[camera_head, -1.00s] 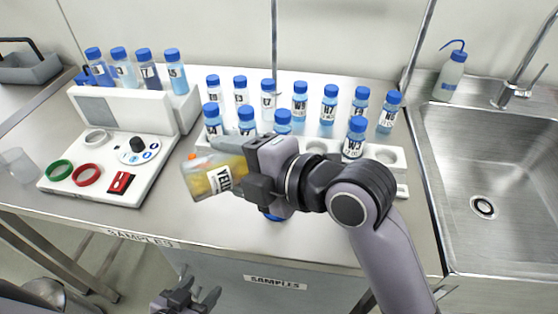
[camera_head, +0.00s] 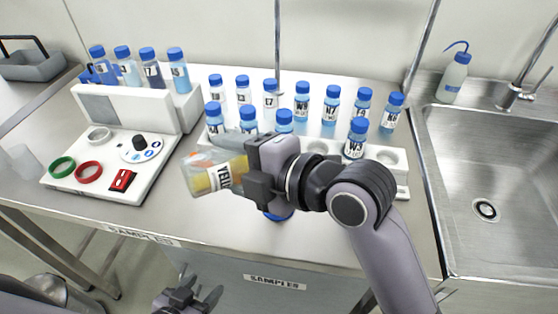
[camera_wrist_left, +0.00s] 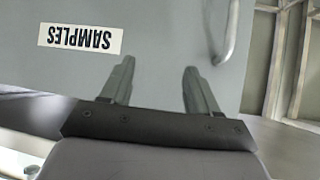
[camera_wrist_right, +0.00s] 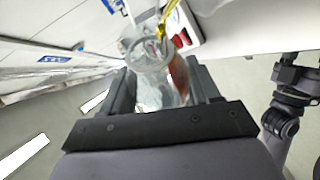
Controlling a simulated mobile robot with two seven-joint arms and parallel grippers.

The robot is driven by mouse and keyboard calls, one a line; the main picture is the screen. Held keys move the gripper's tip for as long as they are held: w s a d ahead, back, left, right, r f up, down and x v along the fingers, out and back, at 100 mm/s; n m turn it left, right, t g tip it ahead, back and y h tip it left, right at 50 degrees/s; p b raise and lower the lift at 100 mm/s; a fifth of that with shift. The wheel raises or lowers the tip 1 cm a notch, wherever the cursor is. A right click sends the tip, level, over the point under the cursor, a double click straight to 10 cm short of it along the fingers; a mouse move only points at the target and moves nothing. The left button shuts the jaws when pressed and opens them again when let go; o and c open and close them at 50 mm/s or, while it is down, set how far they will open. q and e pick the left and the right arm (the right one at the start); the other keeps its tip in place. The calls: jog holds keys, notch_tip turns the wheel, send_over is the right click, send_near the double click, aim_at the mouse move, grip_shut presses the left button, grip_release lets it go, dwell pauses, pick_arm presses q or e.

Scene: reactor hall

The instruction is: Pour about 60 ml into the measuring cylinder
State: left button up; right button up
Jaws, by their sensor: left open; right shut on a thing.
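My right gripper (camera_head: 268,178) is shut on a clear container (camera_head: 200,178) with a yellow label reading "YELL…", above the bench front. The container lies strongly tilted, pointing left. In the right wrist view its clear glass (camera_wrist_right: 155,85) sits between the fingers, with something reddish-brown at its right side. My left gripper (camera_head: 203,288) is open and empty, low in front of the bench; its fingers also show in the left wrist view (camera_wrist_left: 158,70). I cannot make out a measuring cylinder for certain. A blue round piece (camera_head: 279,215) shows partly below the right gripper.
A white rack (camera_head: 385,157) holds several blue-capped bottles behind the right arm. A white device (camera_head: 135,110) with a knob, coloured rings and bottles stands left. A clear vessel (camera_head: 24,163) is at the left edge. A sink (camera_head: 490,180) lies right.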

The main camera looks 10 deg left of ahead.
pick_arm(q)
jog(key=shift+d, duration=0.5)
pick_arm(e)
jog(key=shift+r+m+y, duration=0.2)
jog(key=shift+m+y, duration=0.1)
dwell(1.1)
jog(key=shift+d, duration=0.1)
